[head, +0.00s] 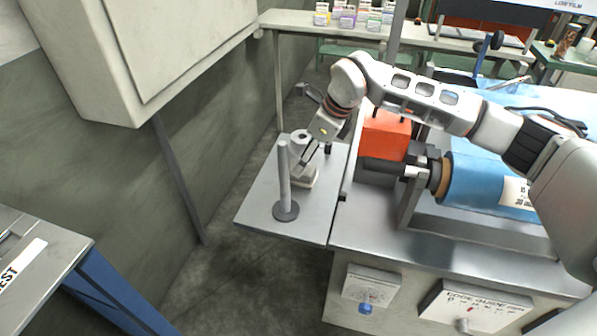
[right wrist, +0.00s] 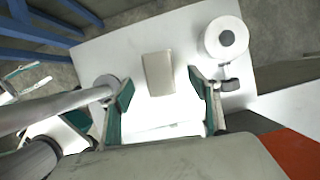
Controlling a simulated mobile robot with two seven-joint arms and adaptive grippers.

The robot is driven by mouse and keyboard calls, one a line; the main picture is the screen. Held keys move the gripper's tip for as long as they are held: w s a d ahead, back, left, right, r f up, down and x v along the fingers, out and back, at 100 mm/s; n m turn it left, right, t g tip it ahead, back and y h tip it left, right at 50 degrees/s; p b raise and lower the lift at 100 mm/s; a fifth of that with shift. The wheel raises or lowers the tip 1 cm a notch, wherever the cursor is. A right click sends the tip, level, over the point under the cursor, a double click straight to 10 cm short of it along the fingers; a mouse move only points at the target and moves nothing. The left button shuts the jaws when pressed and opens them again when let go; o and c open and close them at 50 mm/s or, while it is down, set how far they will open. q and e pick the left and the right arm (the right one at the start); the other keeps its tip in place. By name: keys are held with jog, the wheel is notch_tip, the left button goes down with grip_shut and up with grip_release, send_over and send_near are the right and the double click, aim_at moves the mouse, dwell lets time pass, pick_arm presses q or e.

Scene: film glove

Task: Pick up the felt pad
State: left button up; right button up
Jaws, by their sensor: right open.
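The felt pad, a flat grey-beige rectangle (right wrist: 158,74), lies on a pale shelf surface (right wrist: 112,50) in the right wrist view. It lies between the lines of my right gripper's two fingers, a little ahead of the tips, and neither finger appears to touch it. My right gripper (right wrist: 164,97) is open and empty. In the head view my right gripper (head: 308,158) points down over the side shelf (head: 258,207); I cannot clearly make out the pad there.
An upright grey post (head: 284,178) on a round base stands close to the gripper; it also shows in the right wrist view (right wrist: 58,108). A white roll (right wrist: 226,40) stands right of the pad. A machine with an orange block (head: 386,135) and blue cylinder (head: 478,181) adjoins the shelf.

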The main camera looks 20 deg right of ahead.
jog(key=x, duration=0.3)
jog(key=b+x, duration=0.1)
jog(key=shift+s+f, duration=0.2)
jog(key=shift+f, duration=0.2)
jog(key=shift+w+a+f, duration=0.15)
jog(key=shift+f, duration=0.05)
jog(key=shift+r, duration=0.15)
jog(key=c, duration=1.2)
pick_arm(q)
jog(key=shift+w+d+r, duration=0.1)
jog(key=shift+w+r, duration=0.1)
jog(key=shift+w, duration=0.3)
pick_arm(e)
jog(key=shift+r, duration=0.1)
